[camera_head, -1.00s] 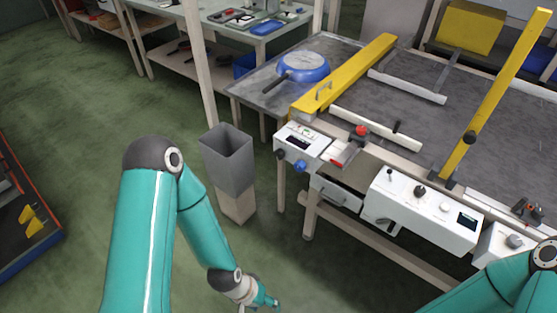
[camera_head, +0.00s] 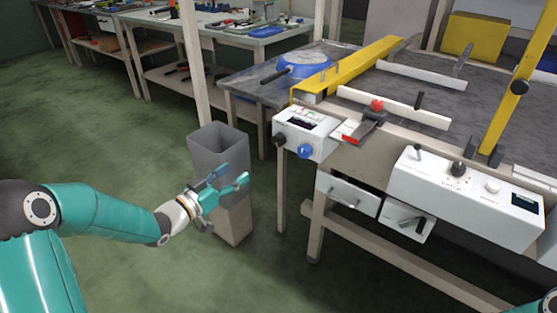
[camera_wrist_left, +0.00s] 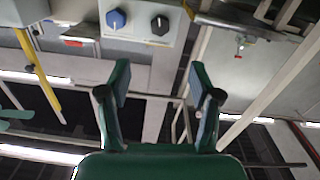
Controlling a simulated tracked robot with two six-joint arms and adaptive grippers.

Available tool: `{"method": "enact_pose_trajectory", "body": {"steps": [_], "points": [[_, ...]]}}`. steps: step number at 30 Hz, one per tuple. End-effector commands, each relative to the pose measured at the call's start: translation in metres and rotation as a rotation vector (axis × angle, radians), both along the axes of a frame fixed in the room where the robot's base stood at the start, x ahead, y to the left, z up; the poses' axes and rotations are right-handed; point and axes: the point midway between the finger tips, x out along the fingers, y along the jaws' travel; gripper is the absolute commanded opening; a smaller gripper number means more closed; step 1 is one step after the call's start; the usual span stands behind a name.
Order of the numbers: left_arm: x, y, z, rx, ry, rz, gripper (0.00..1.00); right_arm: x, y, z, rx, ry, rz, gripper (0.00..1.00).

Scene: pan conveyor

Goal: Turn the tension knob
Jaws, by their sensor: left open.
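A white control box (camera_head: 314,122) sits at the conveyor's front left corner. A blue knob (camera_head: 305,151) and a black knob (camera_head: 279,141) stick out of its front. No label is readable, so I cannot tell which is the tension knob. In the left wrist view the blue knob (camera_wrist_left: 116,18) and black knob (camera_wrist_left: 160,25) show at the top, beyond the fingertips. My left gripper (camera_head: 236,175) is open and empty, left of the box and apart from both knobs; in the wrist view its fingers (camera_wrist_left: 160,85) hold nothing. My right gripper is out of view.
A grey bin (camera_head: 215,148) stands behind my left gripper in the head view. A larger white panel (camera_head: 440,182) with knobs is at the right, above open drawers (camera_head: 348,196).

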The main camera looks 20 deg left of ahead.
Motion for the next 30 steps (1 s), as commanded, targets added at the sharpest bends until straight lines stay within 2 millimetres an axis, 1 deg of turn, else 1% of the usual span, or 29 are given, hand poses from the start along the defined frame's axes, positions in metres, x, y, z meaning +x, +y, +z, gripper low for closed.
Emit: {"method": "enact_pose_trajectory", "body": {"steps": [1, 5, 8, 11, 21, 25, 30], "points": [[0.002, 0.000, 0.001, 0.004, -0.012, -0.003, 0.64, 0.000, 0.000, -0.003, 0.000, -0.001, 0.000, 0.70], [0.011, -0.004, 0.003, 0.004, -0.016, -0.007, 0.64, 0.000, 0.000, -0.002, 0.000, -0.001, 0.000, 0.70], [0.025, -0.010, 0.003, 0.005, -0.016, -0.008, 0.64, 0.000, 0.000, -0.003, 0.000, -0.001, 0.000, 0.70], [0.043, -0.017, 0.002, 0.005, -0.015, -0.008, 0.64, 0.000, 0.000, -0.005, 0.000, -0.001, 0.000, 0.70], [0.112, -0.045, 0.002, 0.004, -0.014, -0.009, 0.64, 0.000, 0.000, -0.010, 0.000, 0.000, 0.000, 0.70], [0.133, -0.054, 0.002, 0.005, -0.015, -0.008, 0.64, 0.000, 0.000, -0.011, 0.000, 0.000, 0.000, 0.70], [0.150, -0.060, 0.002, 0.005, -0.012, -0.007, 0.64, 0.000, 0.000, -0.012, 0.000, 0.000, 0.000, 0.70]]}}
